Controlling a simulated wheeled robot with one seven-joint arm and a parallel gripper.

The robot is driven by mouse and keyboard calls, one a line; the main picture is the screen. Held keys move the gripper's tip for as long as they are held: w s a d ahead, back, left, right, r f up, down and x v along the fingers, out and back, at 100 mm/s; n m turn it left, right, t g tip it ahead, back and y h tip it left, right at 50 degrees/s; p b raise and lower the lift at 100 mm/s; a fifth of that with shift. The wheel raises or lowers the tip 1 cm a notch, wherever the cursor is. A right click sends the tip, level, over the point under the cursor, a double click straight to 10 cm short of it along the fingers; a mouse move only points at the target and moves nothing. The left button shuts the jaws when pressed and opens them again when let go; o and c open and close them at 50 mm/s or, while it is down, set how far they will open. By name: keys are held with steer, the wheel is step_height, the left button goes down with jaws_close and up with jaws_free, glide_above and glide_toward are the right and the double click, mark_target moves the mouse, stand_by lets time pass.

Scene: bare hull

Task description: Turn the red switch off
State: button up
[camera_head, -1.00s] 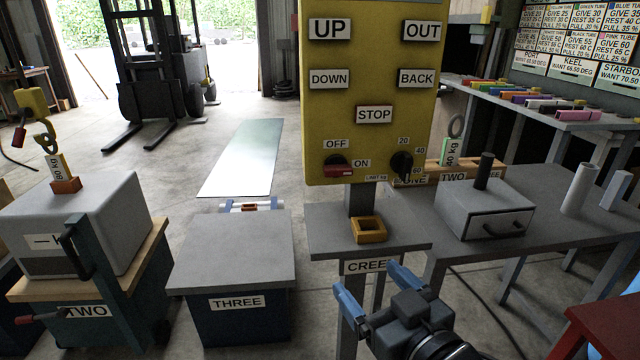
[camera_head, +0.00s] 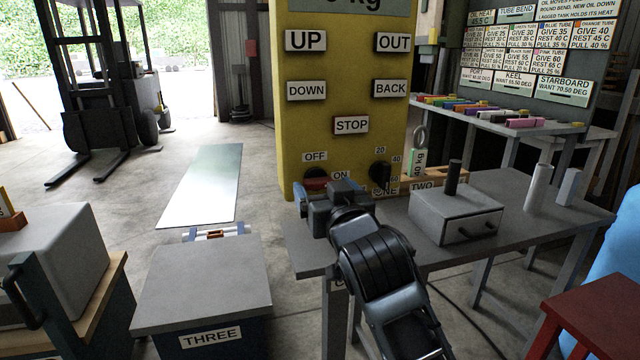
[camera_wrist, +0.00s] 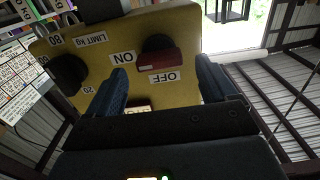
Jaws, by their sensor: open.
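The red switch (camera_head: 316,178) is low on the front of the yellow control panel (camera_head: 345,100), below the OFF label (camera_head: 315,156) and left of the ON label (camera_head: 341,175). In the wrist view the picture is upside down, and the switch's red handle (camera_wrist: 158,60) shows on a dark round base, beside the ON and OFF labels. My gripper (camera_head: 326,188) is open in front of the panel's lower edge. In the wrist view its blue fingers (camera_wrist: 163,86) are spread, with the switch ahead between them. Contact cannot be told. In the head view the gripper partly covers the switch.
A dark limit knob (camera_head: 380,173) is right of the switch. A grey table (camera_head: 560,205) with a drawer box (camera_head: 455,215) stands at right. A grey block marked THREE (camera_head: 205,285) stands at left. A red stool (camera_head: 590,305) is at lower right. Floor is open behind.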

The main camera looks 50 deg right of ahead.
mark_target(318, 182)
steer(key=shift+x, duration=1.35)
steer(key=shift+c, duration=0.4)
steer(key=c, duration=1)
